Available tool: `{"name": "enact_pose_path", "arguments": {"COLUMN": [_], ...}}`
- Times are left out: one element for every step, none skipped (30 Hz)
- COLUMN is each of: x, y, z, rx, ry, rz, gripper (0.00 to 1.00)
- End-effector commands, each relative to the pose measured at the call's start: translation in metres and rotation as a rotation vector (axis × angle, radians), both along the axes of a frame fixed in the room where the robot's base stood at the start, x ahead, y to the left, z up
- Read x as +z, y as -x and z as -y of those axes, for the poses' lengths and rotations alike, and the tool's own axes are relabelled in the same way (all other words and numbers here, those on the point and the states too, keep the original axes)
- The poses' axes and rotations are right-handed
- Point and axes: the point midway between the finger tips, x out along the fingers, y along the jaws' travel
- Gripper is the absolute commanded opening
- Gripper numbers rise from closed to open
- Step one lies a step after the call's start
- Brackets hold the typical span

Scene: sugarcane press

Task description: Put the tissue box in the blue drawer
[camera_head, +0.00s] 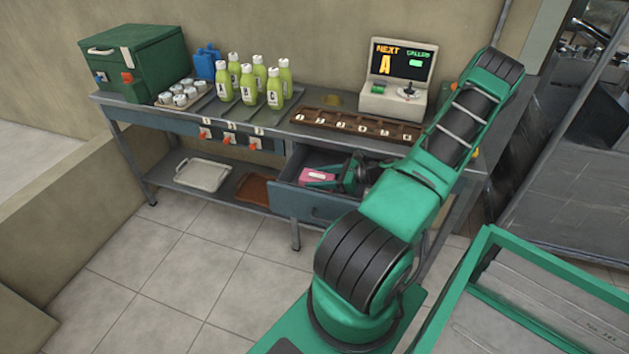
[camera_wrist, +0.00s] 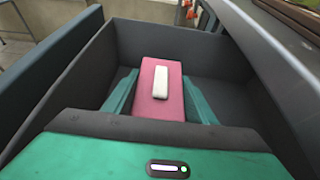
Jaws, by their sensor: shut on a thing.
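The tissue box (camera_wrist: 153,108) is pink with a white tissue strip on top. My gripper (camera_wrist: 160,101) is shut on it, with one green finger on each side. In the wrist view the box is inside the walls of the open drawer (camera_wrist: 180,38); whether it touches the drawer floor I cannot tell. In the head view the pink box (camera_head: 316,175) shows within the pulled-out blue-grey drawer (camera_head: 303,203), and my gripper (camera_head: 322,178) is over the drawer beside it. My arm hides the drawer's right part.
The table (camera_head: 285,133) above the drawer carries several green bottles (camera_head: 247,86), a brown number rack (camera_head: 357,127), a display machine (camera_head: 396,85) and a green box (camera_head: 137,58). A white tray (camera_head: 203,174) lies on the lower shelf. The floor in front is clear.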

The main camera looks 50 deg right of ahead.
Motion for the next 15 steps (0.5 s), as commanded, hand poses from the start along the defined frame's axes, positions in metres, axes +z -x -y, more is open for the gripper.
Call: {"name": "enact_pose_path", "arguments": {"x": [-0.0011,-0.0020,-0.0020,-0.0019,-0.0019,-0.0018,-0.0018,-0.0018,-0.0018,-0.0018,-0.0017,-0.0017,-0.0014,-0.0008,0.0006], "y": [0.0000,0.0000,0.0002,0.0001,0.0001,0.0001,0.0001,0.0001,0.0001,0.0001,0.0002,0.0002,0.0002,0.0002,0.0003], "z": [-0.0001,-0.0001,0.0001,0.0001,0.0001,0.0002,0.0002,0.0002,0.0002,0.0002,0.0002,0.0002,0.0003,0.0003,0.0004], "rx": [0.000,0.000,0.000,0.000,0.000,0.000,0.000,0.000,0.000,0.000,0.000,0.000,0.000,-0.001,-0.001], "ry": [0.000,-0.001,0.000,0.000,0.000,0.000,0.000,0.000,0.000,0.000,0.000,0.000,0.000,0.000,0.000], "rz": [0.000,0.000,0.000,0.000,0.000,0.000,0.000,0.000,0.000,0.000,0.000,0.000,0.000,0.000,0.000], "gripper": [0.27,0.27,0.58,0.66,0.70,0.70,0.70,0.70,0.70,0.70,0.70,0.70,0.70,0.70,0.70]}}
